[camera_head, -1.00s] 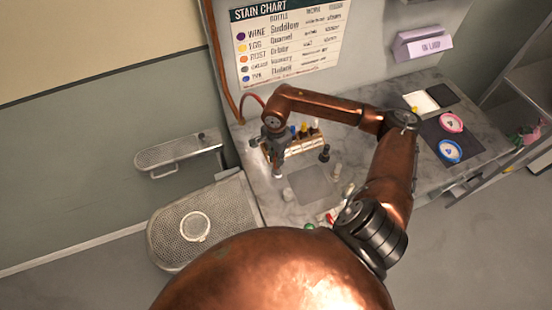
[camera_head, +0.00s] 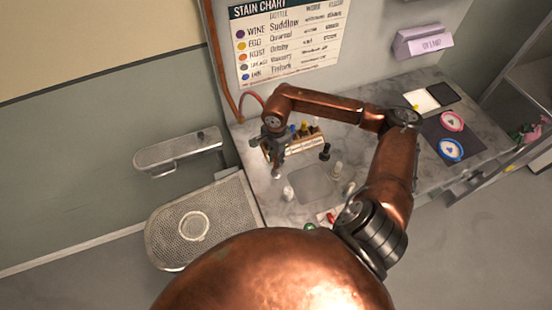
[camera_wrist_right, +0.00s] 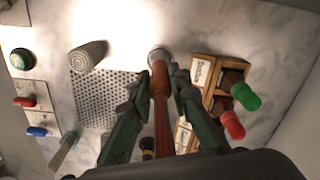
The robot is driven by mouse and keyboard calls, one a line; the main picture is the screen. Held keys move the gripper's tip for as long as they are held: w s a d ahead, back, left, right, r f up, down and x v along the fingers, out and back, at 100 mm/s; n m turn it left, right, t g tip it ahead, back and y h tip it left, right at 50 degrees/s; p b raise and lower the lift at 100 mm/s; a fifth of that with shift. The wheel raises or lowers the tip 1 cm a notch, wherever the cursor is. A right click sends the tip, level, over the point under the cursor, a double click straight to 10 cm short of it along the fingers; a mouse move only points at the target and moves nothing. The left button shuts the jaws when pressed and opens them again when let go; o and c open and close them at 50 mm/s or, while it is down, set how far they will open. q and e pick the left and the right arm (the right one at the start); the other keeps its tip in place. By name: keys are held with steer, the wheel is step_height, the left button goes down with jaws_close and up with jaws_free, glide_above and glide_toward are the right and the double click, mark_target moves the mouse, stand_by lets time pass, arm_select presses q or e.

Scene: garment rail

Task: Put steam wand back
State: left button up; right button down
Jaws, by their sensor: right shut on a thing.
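The steam wand (camera_wrist_right: 161,110) has a copper-brown shaft and a pale round end (camera_wrist_right: 159,56), seen in the right wrist view. My right gripper (camera_wrist_right: 157,92) has its green fingers on both sides of the wand and is shut on it. In the head view my right gripper (camera_head: 277,160) hangs over the marble counter, in front of the bottle rack. A pale tip (camera_head: 276,174) shows just below it. A red hose (camera_head: 254,99) curves near the wall behind the arm. Whether the wand touches the counter is unclear. My left gripper is not in view.
A wooden rack (camera_wrist_right: 203,71) with several capped bottles stands close right of the wand. A perforated plate (camera_wrist_right: 100,98) and a whitish roll (camera_wrist_right: 88,57) lie to its left. A dark bottle (camera_head: 325,152) stands near the rack. A mesh-topped board (camera_head: 165,232) is left of the counter.

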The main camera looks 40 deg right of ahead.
steer(key=c, duration=1.7)
jaws_free()
steer(key=shift+o, duration=0.4)
steer(key=shift+o, duration=1.1)
steer(key=shift+r, duration=0.2)
steer(key=shift+r+p, duration=1.55)
steer(key=shift+r, duration=2.05)
